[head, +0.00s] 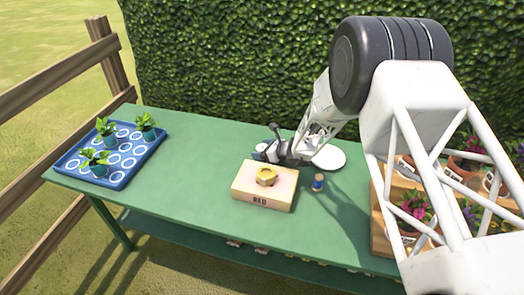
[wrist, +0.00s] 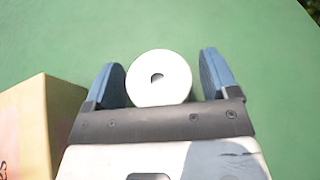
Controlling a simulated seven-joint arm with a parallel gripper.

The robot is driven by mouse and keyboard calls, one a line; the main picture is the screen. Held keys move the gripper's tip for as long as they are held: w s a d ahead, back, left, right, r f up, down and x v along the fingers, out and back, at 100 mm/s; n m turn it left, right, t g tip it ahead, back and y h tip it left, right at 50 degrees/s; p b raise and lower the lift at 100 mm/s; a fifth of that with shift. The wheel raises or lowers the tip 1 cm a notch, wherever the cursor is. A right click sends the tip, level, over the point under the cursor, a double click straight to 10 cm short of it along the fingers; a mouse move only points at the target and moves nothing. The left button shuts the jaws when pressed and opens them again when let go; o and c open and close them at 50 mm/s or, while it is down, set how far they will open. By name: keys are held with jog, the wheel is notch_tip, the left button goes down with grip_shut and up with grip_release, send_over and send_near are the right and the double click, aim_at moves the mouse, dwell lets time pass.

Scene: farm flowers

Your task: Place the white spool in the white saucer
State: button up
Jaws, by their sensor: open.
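The white spool (wrist: 172,82) stands on the green table and is seen from above in the wrist view, with a dark hole in its middle. My gripper (wrist: 162,75) is open, with one blue finger on each side of the spool. In the head view my gripper (head: 268,151) is low over the table behind the wooden block, and the spool is hard to make out there. The white saucer (head: 331,159) lies flat to the right of my gripper, partly covered by my arm; its visible part looks empty.
A blue tray (head: 120,178) with plants is left; a flower crate (head: 380,229) is right. The table's left middle is clear.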

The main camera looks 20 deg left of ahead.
jog(key=v, duration=1.2)
dwell(0.7)
jog(key=shift+s+d+r, duration=0.15)
jog(key=shift+s+r, duration=0.05)
jog(key=shift+r, duration=0.25)
jog(key=s+d+r+n+g+h, duration=0.2)
jog(key=s+d+r+n, duration=0.5)
jog(key=r, duration=0.4)
jog(key=s+d+r+n+g+h, duration=0.15)
jog(key=s+d+r+n, duration=0.3)
jog(key=s+r, duration=0.55)
jog(key=s+d+r+n+t+h, duration=0.1)
jog(key=s+d+r+n+h, duration=0.3)
jog(key=s+d, duration=0.6)
jog(key=s+d+r+n+t+h, duration=0.1)
jog(key=s+d+r+n+h, duration=0.4)
jog(key=s+d, duration=0.4)
jog(key=s+r, duration=0.1)
jog(key=s, duration=0.5)
jog(key=shift+s+d+t+h, duration=0.2)
jog(key=shift+d+t+h, duration=0.15)
jog(key=shift+d, duration=0.05)
